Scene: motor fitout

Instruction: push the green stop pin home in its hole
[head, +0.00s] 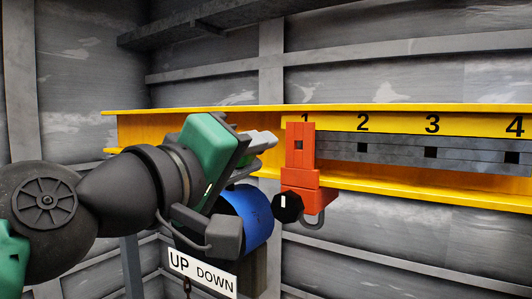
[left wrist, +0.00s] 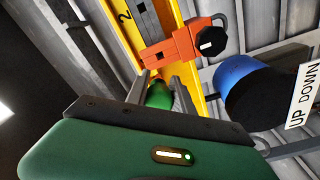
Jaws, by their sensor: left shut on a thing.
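My left gripper (head: 262,141) comes in from the left and stands just left of the red-orange block (head: 301,166) under number 1. In the left wrist view, my left gripper (left wrist: 160,78) is shut on the green stop pin (left wrist: 160,96), which shows between its fingers. The pin points toward the red-orange block (left wrist: 172,47) in that view. In the head view the pin is hidden by the gripper. The block has a small dark square hole (head: 298,146) in its face. I cannot tell whether the pin touches anything. My right gripper is in neither view.
A yellow beam (head: 440,193) carries a grey strip (head: 395,151) with dark square holes under numbers 2 to 4. A black knob (head: 287,207) sticks out low on the block. A blue motor drum (head: 255,215) hangs close below the gripper, with an UP DOWN sign (head: 202,274).

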